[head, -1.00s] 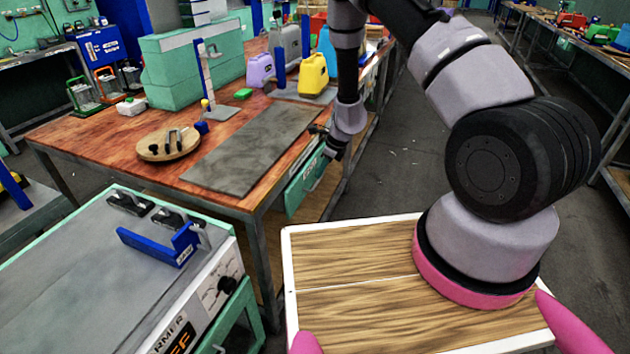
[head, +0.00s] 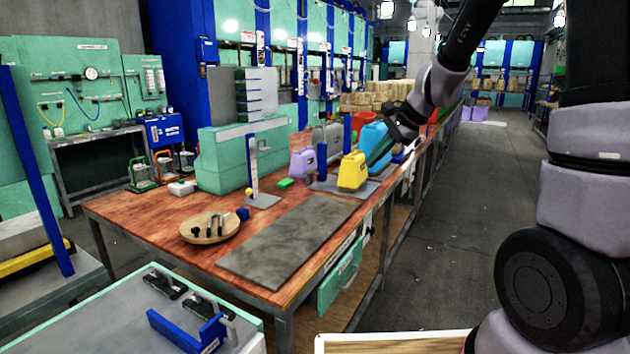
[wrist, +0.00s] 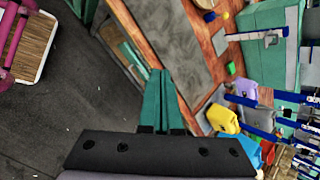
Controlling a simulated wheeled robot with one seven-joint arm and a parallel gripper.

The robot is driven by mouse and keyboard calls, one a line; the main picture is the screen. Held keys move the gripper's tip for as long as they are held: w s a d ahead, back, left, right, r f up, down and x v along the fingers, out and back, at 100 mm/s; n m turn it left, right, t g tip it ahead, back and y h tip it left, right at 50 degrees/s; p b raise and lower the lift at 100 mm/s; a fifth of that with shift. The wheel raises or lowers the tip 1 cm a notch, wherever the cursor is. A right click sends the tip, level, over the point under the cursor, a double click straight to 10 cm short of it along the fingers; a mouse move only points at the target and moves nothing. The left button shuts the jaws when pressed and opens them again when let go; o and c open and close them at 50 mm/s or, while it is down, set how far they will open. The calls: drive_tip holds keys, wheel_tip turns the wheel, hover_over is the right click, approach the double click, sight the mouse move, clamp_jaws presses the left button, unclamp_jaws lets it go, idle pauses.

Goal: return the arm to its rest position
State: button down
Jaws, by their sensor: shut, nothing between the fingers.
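My arm (head: 455,65) is raised at the right of the head view and reaches out beyond the wooden workbench's right edge. My gripper (head: 376,158) appears near the yellow and blue jugs in the head view, and I cannot tell its exact distance from them. In the wrist view my gripper (wrist: 158,75) shows two teal fingers side by side, shut with nothing between them. It points down over the bench edge and the dark floor.
The wooden workbench (head: 150,222) carries a grey mat (head: 290,242), a round wooden tray (head: 190,233), a yellow jug (head: 353,171) and a blue jug (head: 373,140). The aisle floor (head: 450,240) at the right is clear.

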drive_tip(key=s+d+r+n+t+h, duration=0.1)
drive_tip(key=s+d+r+n, duration=0.2)
drive_tip(key=s, duration=0.4)
drive_tip(key=s+d+r+n+t+h, duration=0.1)
drive_tip(key=s+d+r+n, duration=0.2)
drive_tip(key=s+r, duration=0.3)
drive_tip(key=s+d+r+n+t+h, duration=0.1)
drive_tip(key=s+d+r+n+h, duration=0.1)
drive_tip(key=s, duration=0.7)
wheel_tip(320, 180, up, 3)
drive_tip(key=shift+d+f+n, duration=0.2)
drive_tip(key=shift+d+n, duration=0.3)
drive_tip(key=shift+d, duration=0.4)
drive_tip(key=c, duration=1.5)
unclamp_jaws()
drive_tip(key=shift+w, duration=0.1)
drive_tip(key=shift+c, duration=0.2)
